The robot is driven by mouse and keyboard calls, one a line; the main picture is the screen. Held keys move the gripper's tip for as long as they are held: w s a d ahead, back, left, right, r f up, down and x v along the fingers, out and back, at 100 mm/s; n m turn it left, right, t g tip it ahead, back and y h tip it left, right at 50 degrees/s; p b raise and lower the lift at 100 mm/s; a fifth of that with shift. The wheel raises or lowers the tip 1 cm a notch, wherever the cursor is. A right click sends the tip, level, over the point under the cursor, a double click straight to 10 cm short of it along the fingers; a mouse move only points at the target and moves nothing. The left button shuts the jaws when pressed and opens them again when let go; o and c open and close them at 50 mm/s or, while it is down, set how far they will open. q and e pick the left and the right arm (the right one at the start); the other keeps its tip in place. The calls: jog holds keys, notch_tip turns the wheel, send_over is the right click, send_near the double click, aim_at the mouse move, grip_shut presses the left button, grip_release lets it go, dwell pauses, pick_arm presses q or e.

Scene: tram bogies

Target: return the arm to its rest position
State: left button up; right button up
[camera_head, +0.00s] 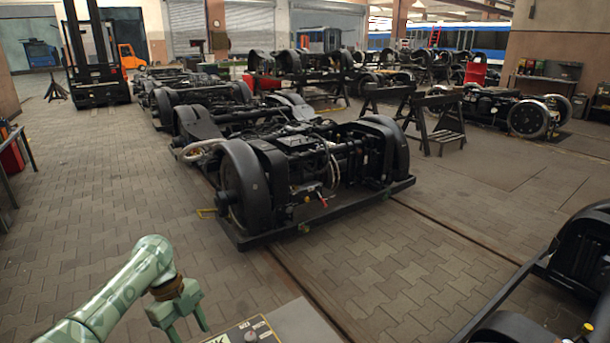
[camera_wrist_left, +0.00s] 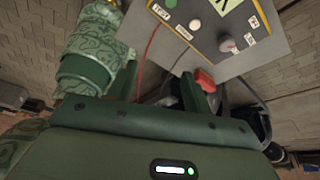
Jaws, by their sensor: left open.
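My left arm (camera_head: 125,290) comes in from the lower left in the head view, green and patterned. My left gripper (camera_head: 187,326) hangs at its end, pointing down, with its fingers apart. It is beside the left edge of a panel (camera_head: 258,331) at the bottom of the picture. In the left wrist view the green gripper body fills the bottom, and nothing shows gripped. My right arm and gripper are in neither view.
The grey panel (camera_wrist_left: 241,66) with knobs, labels and a red part (camera_wrist_left: 205,80) is close to the gripper. A black bogie (camera_head: 330,170) stands on rails ahead. Another bogie (camera_head: 585,250) is at the lower right. Paved floor (camera_head: 100,190) at left is clear.

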pick_arm(q)
jog(key=s+a+r+n+y, duration=0.1)
jog(key=s+a+n, duration=0.2)
jog(key=a, duration=1.5)
jog(key=s+a+f+n+y, duration=0.2)
jog(key=s+a+f+n, duration=0.25)
jog(key=s+f, duration=0.55)
jog(key=s+a+f+n+y, duration=0.2)
jog(key=s+a+f+n, duration=0.35)
jog(key=f, duration=0.75)
jog(key=s+a+f+n+t+y, duration=0.1)
jog(key=s+a+f+n, duration=0.15)
jog(key=s, duration=0.85)
jog(key=s+a+f+n+t+y, duration=0.1)
jog(key=s+a+f+y, duration=0.15)
jog(key=s, duration=0.85)
jog(key=s+a+f+n+t+y, duration=0.1)
jog(key=s+a+f, duration=0.25)
jog(key=s, duration=0.85)
jog(key=s+d+f+n+h, duration=0.1)
jog(key=d+f+h, duration=0.1)
jog(key=d, duration=1)
jog(key=s+d+f+h, duration=0.2)
jog(key=d+f, duration=0.2)
jog(key=d, duration=0.8)
jog(key=s+d+f+n+h, duration=0.1)
jog(key=s+d+f+h, duration=0.1)
jog(key=d, duration=1)
jog(key=shift+d+f+n, duration=0.35)
jog(key=shift+f, duration=0.4)
